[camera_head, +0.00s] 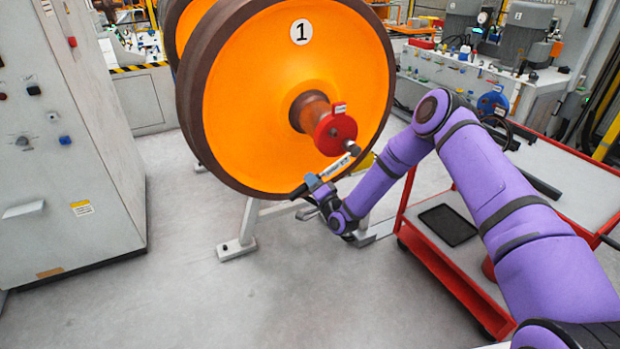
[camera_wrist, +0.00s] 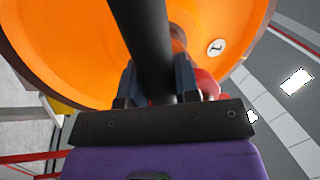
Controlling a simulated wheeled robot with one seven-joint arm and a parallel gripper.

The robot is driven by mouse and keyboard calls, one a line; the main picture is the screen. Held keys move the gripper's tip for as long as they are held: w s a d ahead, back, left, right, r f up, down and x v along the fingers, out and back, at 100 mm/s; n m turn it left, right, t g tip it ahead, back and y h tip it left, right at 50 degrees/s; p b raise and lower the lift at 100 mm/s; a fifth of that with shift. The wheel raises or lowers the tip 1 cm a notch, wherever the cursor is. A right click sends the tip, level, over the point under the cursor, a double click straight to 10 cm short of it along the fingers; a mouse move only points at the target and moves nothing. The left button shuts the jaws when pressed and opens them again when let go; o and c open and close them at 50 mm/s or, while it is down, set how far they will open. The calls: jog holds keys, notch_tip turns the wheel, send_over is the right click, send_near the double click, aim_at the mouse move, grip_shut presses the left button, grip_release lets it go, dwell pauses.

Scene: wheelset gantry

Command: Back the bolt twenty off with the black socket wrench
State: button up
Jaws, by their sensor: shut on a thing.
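My gripper (camera_head: 318,190) is in front of the lower right of the orange wheel and shut on the black socket wrench. In the wrist view the wrench's thick black handle (camera_wrist: 148,35) runs up between the two fingers of my gripper (camera_wrist: 157,78). In the head view the wrench (camera_head: 335,168) slants up to the right, and its upper end is close to the red hub cap (camera_head: 335,131). I cannot tell whether it touches the cap or a bolt there. A small white tag (camera_head: 339,108) is on the cap, too small to read. I cannot single out bolt twenty.
The orange wheel (camera_head: 265,85), marked 1, stands on a pale stand (camera_head: 240,243). A red cart (camera_head: 440,275) with a black tray (camera_head: 448,225) is to the right, close to my arm. A grey cabinet (camera_head: 60,150) is at the left. The floor in front is clear.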

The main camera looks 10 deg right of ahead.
jog(key=f+n, duration=0.1)
jog(key=d+f+n, duration=0.1)
jog(key=d+f+n+g, duration=0.1)
jog(key=shift+w+f+y, duration=0.15)
jog(key=shift+w+y, duration=0.15)
jog(key=shift+w, duration=0.1)
jog(key=shift+d, duration=0.1)
jog(key=shift+w+d+f+n+g, duration=0.2)
jog(key=shift+w+d+f+n, duration=0.1)
jog(key=shift+d+f+n, duration=0.45)
jog(key=shift+w+d+f+n+g, duration=0.25)
jog(key=shift+d+f+n, duration=0.4)
jog(key=shift+n, duration=0.2)
jog(key=shift+w+d+f+n+g+y, duration=0.2)
jog(key=shift+w+d+f+n, duration=0.1)
jog(key=shift+d+f+n, duration=0.4)
jog(key=shift+w+d+f+n+g+y, duration=0.15)
jog(key=shift+w+d+f+n, duration=0.15)
jog(key=shift+d+n, duration=0.55)
jog(key=shift+s+a+r+m+t, duration=0.3)
jog(key=shift+a+r+m, duration=0.2)
jog(key=shift+a+m, duration=0.3)
jog(key=shift+s+a+r+m+t, duration=0.2)
jog(key=shift+s+a+r+m, duration=0.25)
jog(key=shift+a+m, duration=0.35)
